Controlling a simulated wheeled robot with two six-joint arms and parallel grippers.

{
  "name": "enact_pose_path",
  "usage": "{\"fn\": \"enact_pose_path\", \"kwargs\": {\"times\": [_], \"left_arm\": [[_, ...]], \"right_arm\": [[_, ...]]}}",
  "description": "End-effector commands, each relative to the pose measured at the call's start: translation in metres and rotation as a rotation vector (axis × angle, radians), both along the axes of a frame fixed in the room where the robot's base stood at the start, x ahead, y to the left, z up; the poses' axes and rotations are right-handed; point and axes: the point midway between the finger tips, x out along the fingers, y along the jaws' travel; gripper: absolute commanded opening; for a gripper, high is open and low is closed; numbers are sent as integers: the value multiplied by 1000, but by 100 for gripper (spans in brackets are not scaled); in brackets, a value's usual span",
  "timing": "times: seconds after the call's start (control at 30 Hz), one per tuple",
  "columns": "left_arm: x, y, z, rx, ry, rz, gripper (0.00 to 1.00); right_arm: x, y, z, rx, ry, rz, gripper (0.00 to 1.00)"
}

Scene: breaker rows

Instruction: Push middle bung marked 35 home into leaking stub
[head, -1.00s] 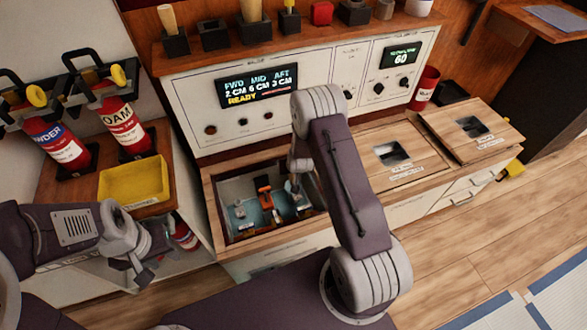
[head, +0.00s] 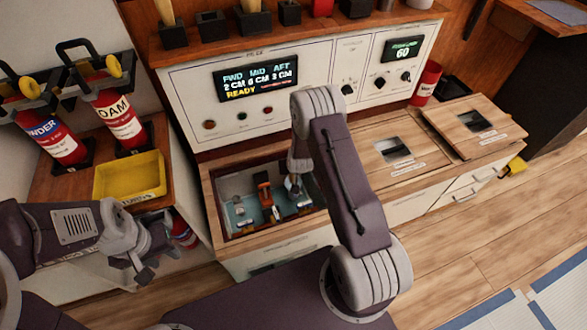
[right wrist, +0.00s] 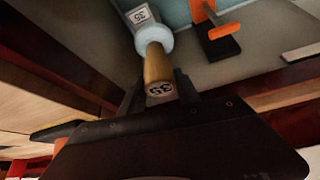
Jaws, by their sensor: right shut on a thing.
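In the right wrist view a tapered wooden bung (right wrist: 157,68) shows the number 35 on its near end. My right gripper (right wrist: 163,88) is shut on it near that end. Its far end meets the pale blue ring of a stub (right wrist: 153,40) with a 35 tag beside it; how deep it sits I cannot tell. In the head view my right gripper (head: 296,187) reaches down into the open bay (head: 212,205), and the bung is not clearly visible there. My left gripper (head: 150,258) is empty with its fingers apart, left of the bay.
An orange-handled fitting (head: 264,190) stands in the bay close to my right gripper. A display (head: 256,82) reads FWD 2, MID 6, AFT 3 CM and READY. A yellow tray (head: 130,178) and two extinguishers are at left. Wooden covers (head: 395,150) lie right of the bay.

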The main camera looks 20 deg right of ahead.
Motion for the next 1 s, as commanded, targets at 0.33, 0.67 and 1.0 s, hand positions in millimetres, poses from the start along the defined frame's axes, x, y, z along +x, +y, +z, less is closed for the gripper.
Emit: {"fn": "enact_pose_path", "kwargs": {"times": [0.33,0.67,1.0], "left_arm": [[0,0,-10,0,0,0,36],[0,0,-16,0,0,0,36],[0,0,-15,0,0,0,36]], "right_arm": [[0,0,-14,0,0,0,0],[0,0,-22,-1,-1,1,47],[0,0,-21,0,0,0,64]]}}
